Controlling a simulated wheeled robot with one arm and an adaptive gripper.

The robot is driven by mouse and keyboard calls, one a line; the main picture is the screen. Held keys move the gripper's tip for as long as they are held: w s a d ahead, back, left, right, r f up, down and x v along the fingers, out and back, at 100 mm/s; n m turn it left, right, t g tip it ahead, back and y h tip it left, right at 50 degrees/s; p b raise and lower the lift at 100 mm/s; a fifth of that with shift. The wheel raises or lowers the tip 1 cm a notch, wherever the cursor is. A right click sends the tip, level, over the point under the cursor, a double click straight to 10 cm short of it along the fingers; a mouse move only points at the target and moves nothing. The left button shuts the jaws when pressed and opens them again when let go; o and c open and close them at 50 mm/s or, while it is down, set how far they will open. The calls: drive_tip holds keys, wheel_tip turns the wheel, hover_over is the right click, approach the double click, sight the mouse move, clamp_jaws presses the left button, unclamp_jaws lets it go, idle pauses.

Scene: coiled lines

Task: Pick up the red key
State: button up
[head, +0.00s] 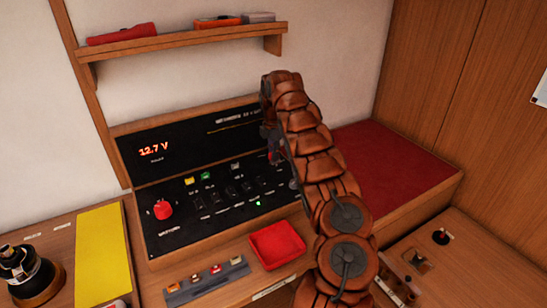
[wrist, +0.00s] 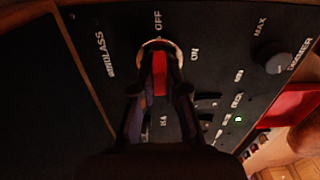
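In the wrist view the red key (wrist: 159,76) sits upright in a round pale-rimmed switch on the black panel, beside the OFF and ON marks. My gripper (wrist: 161,72) has its two dark fingers close on either side of the key, and they look to be shut on it. Its lower part is hidden between the fingers. In the head view my gripper is at the right part of the panel (head: 152,181), mostly hidden behind my brown segmented arm, which also hides the key.
A red knob (head: 162,209) is at the panel's left. A red tray (head: 277,246) and a strip of small coloured parts (head: 205,281) lie in front. A shelf (head: 185,38) with a red torch (head: 121,35) hangs above. A red cushion (head: 385,165) is at right.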

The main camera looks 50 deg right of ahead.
clamp_jaws()
drive_tip(key=shift+w+r, duration=0.1)
drive_tip(key=shift+r, duration=0.4)
wheel_tip(320, 180, up, 8)
drive_tip(key=shift+a+f, duration=0.1)
drive_tip(key=shift+f, duration=0.1)
drive_tip(key=shift+r+p, duration=0.5)
drive_tip(key=shift+r, duration=0.2)
